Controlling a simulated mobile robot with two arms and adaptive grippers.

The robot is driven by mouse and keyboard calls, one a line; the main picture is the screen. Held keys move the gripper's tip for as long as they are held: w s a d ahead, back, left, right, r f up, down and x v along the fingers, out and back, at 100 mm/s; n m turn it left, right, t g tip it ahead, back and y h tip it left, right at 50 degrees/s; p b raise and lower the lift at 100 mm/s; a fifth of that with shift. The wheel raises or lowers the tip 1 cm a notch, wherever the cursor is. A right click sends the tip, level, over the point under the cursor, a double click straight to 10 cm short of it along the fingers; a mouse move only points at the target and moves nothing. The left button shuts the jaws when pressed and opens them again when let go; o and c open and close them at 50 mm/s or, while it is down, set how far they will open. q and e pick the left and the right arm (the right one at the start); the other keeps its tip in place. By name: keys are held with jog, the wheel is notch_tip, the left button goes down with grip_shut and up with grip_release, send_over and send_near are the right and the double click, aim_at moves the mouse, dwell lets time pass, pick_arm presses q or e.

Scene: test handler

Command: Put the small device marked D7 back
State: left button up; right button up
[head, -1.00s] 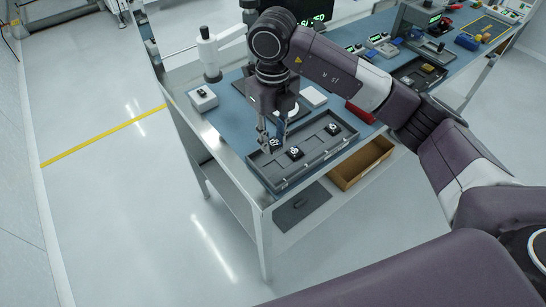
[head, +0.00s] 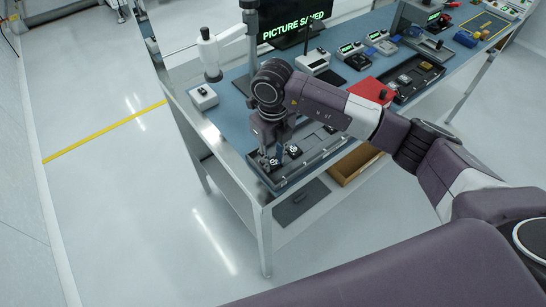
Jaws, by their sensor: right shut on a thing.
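A dark grey tray (head: 309,166) with compartments lies along the near edge of the blue bench. My right gripper (head: 270,158) points down over its left end and is shut on a small black device (head: 273,163) with a white mark. The mark is too small to read as D7. I cannot tell whether this device touches the tray floor. A second small black device (head: 294,152) with a white mark sits in the tray just right of the gripper. My right wrist and arm hide the tray's back part. My left gripper is not in view.
A monitor (head: 295,28) reads "PICTURE SAVED". A white pillar stand (head: 209,55) and a small white box with a button (head: 204,97) stand at the left. A red box (head: 371,92) lies right of the arm. An open wooden drawer (head: 352,165) is below the bench.

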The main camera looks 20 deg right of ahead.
aim_at(273, 163)
jog(key=o, duration=0.8)
jog(key=shift+f, duration=0.1)
jog(key=shift+r+p, duration=0.3)
jog(key=shift+p, duration=0.05)
notch_tip(273, 163, up, 12)
jog(key=b, duration=0.3)
jog(key=shift+f, duration=0.2)
